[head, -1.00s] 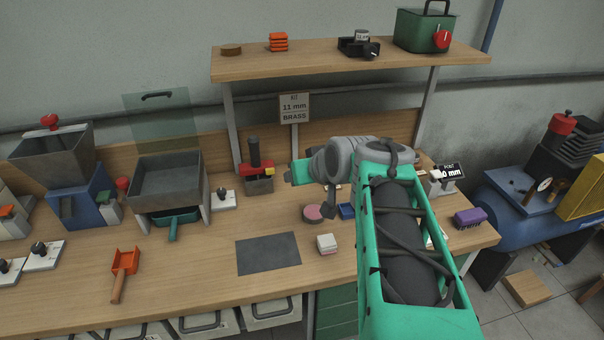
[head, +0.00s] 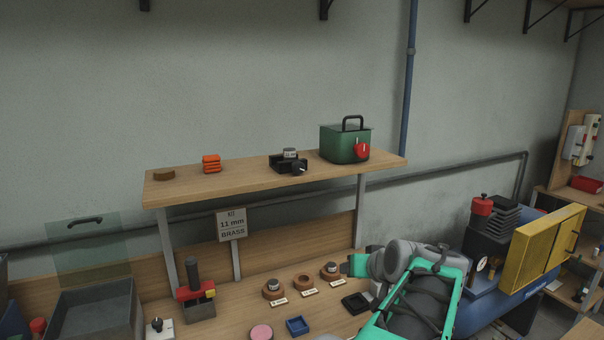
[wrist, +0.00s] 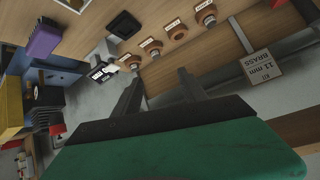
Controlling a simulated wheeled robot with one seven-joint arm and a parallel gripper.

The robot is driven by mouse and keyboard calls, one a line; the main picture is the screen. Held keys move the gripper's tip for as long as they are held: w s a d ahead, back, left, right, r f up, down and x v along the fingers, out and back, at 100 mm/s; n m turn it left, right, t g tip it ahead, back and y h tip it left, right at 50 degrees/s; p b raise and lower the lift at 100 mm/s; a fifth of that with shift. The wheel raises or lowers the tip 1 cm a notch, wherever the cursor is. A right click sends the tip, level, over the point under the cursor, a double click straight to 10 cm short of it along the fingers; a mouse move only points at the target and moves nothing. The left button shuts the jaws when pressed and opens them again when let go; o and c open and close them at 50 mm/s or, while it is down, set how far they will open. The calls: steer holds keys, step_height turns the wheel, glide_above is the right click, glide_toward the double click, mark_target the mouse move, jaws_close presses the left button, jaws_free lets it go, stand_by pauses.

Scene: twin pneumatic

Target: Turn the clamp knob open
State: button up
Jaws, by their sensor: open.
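A small black clamp-like fixture (head: 283,164) sits on the raised wooden shelf, with a silver cylinder (head: 290,153) standing on it. A dark round knob (head: 299,169) with a light mark is on its front right; I take this as the clamp knob. My gripper (head: 350,268) is below the shelf, down and to the right of the knob, over the bench, and mostly hidden behind its own wrist. In the wrist view, its two dark fingers (wrist: 158,90) are apart with nothing between them. The clamp is not recognisable in the wrist view.
A green box (head: 340,146) with a red knob stands right of the fixture; orange blocks (head: 211,164) and a brown disc (head: 164,174) lie to its left. A sign (head: 231,225) stands below the shelf.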

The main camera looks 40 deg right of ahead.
step_height(320, 180, up, 5)
steer(key=w+d+n+t, duration=0.1)
steer(key=d+t, duration=0.1)
steer(key=n+t+y, duration=0.2)
steer(key=n+t, duration=0.3)
steer(key=t, duration=0.2)
glide_toward(300, 168)
steer(key=w, duration=0.2)
steer(key=w+p, duration=0.1)
steer(key=w, duration=0.2)
steer(key=w+d+p, duration=0.1)
steer(key=w, duration=0.1)
steer(key=shift+w+r, duration=0.25)
steer(key=shift+r, duration=0.1)
steer(key=shift+w+d+f, duration=0.1)
steer(key=shift+w+d, duration=0.05)
steer(key=shift+w, duration=0.25)
jaws_close()
